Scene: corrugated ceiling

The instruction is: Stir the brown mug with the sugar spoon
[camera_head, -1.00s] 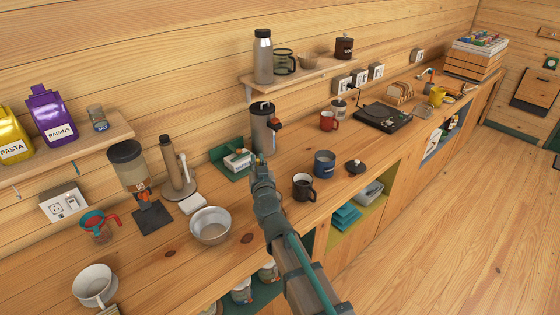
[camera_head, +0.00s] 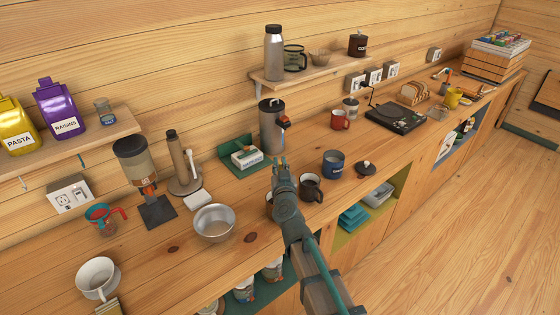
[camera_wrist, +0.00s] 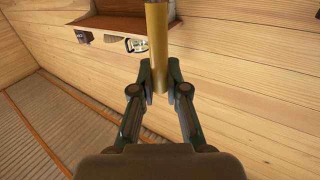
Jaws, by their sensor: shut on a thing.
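A dark mug (camera_head: 311,188), black or very dark brown, stands upright on the counter just right of my gripper in the head view. My gripper (camera_head: 279,162) is above the counter, left of this mug and apart from the blue mug (camera_head: 333,163). In the wrist view my gripper (camera_wrist: 160,78) is shut on a plain yellow-gold handle (camera_wrist: 157,40), seemingly the sugar spoon's. The handle's far end runs out of the top of that view, so the bowl is not seen. Another vessel (camera_head: 269,199) is mostly hidden behind my arm.
A metal bowl (camera_head: 214,223) is left of my arm. A tall grey dispenser (camera_head: 271,127) and a white box (camera_head: 247,158) stand behind my gripper. A black lid (camera_head: 366,168) lies right of the blue mug. A shelf (camera_head: 303,77) is above.

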